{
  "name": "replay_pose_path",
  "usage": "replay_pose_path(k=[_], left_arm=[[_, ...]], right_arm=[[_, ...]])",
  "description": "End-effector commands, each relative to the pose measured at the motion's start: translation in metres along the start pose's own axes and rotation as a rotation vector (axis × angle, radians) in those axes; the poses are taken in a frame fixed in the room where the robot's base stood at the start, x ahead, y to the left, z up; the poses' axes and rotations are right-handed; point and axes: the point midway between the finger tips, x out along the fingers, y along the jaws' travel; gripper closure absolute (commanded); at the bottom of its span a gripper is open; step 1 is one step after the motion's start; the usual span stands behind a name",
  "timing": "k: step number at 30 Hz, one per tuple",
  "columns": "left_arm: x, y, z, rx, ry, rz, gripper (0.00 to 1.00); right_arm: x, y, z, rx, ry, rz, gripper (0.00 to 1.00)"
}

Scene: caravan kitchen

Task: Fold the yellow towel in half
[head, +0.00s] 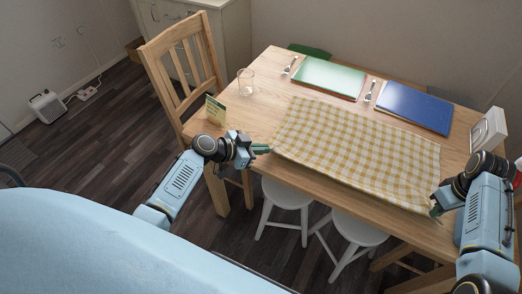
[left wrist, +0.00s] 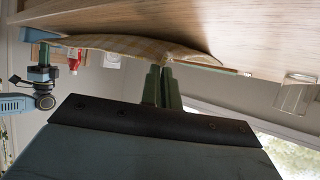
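The yellow towel (head: 355,150), yellow and white checked, lies spread out along the near side of the wooden table, its near edge at the table's front edge. My left gripper (head: 266,149) is at its near left corner. In the left wrist view the green fingers (left wrist: 161,80) are close together, with the towel's edge (left wrist: 140,44) at their tips; they look shut on it. My right gripper (head: 436,209) is at the near right corner of the towel. Its fingers are mostly hidden, so its grip is unclear.
On the table (head: 232,118) are a glass (head: 245,82), a small green card (head: 215,109), a green book (head: 328,76), a blue book (head: 413,108), two forks and a white box (head: 488,130). A chair (head: 183,55) stands left; white stools (head: 286,195) stand below.

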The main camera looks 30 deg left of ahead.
Motion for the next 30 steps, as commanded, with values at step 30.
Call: replay_pose_path(k=[30], left_arm=[[-0.037,-0.002,-0.076,0.098,-0.177,-0.002,1.00]], right_arm=[[-0.080,-0.010,-0.004,-0.080,0.039,0.048,1.00]])
